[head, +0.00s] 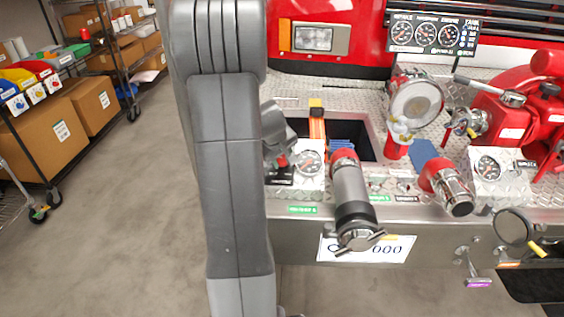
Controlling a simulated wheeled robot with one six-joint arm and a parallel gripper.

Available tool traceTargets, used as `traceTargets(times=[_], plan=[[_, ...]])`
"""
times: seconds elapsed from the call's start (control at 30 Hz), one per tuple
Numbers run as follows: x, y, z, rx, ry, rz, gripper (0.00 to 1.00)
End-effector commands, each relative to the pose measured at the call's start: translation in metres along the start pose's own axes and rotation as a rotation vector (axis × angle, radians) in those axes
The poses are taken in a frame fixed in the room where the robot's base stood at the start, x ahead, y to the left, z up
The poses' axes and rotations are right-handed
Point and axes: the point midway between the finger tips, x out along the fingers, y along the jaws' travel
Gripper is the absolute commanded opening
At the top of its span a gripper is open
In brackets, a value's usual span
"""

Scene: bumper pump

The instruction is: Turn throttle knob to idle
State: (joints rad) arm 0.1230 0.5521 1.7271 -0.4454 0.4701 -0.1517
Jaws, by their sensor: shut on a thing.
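My gripper (281,157) is partly hidden behind my large grey arm, at the left end of the pump panel. It is shut on a small red knob (283,161), which seems to be the throttle knob. Only a little red shows at the jaw tips, so its pointer or turn cannot be read. A dark label plate (280,179) lies just below it. A white box with a round gauge (309,163) stands directly to the right of the knob.
A capped hose outlet (352,200) juts forward right of the gauge. A second red and chrome outlet (446,186) and another gauge (487,167) lie farther right. A three-gauge display (432,33) stands above. Shelves with boxes (94,104) are left, across clear floor.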

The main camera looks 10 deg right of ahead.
Motion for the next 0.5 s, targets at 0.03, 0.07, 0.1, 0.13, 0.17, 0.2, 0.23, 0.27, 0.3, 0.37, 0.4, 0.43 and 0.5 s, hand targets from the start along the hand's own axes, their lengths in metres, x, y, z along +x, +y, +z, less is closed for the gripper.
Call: traceTargets(times=[0.03, 0.07, 0.1, 0.13, 0.17, 0.2, 0.23, 0.27, 0.3, 0.37, 0.4, 0.43, 0.5], plan=[[0.0014, -0.0011, -0.0007, -0.045, 0.006, 0.008, 0.16], [0.0014, -0.0011, -0.0007, -0.073, 0.007, 0.012, 0.16], [0.0014, -0.0012, -0.0007, -0.111, 0.009, 0.018, 0.16], [0.0014, -0.0014, -0.0006, -0.139, 0.01, 0.022, 0.16], [0.0014, -0.0015, -0.0005, -0.167, 0.011, 0.026, 0.16], [0.0014, -0.0016, -0.0003, -0.205, 0.012, 0.031, 0.16], [0.0014, -0.0017, -0.0001, -0.233, 0.013, 0.035, 0.16], [0.0013, -0.0017, -0.0001, -0.261, 0.014, 0.039, 0.16], [0.0011, -0.0016, -0.0001, -0.299, 0.015, 0.045, 0.16], [0.0009, -0.0016, -0.0002, -0.355, 0.019, 0.054, 0.16], [0.0007, -0.0015, -0.0004, -0.393, 0.021, 0.06, 0.16], [0.0007, -0.0016, -0.0003, -0.42, 0.022, 0.064, 0.16], [0.0007, -0.0017, 0.0001, -0.487, 0.024, 0.073, 0.16]])
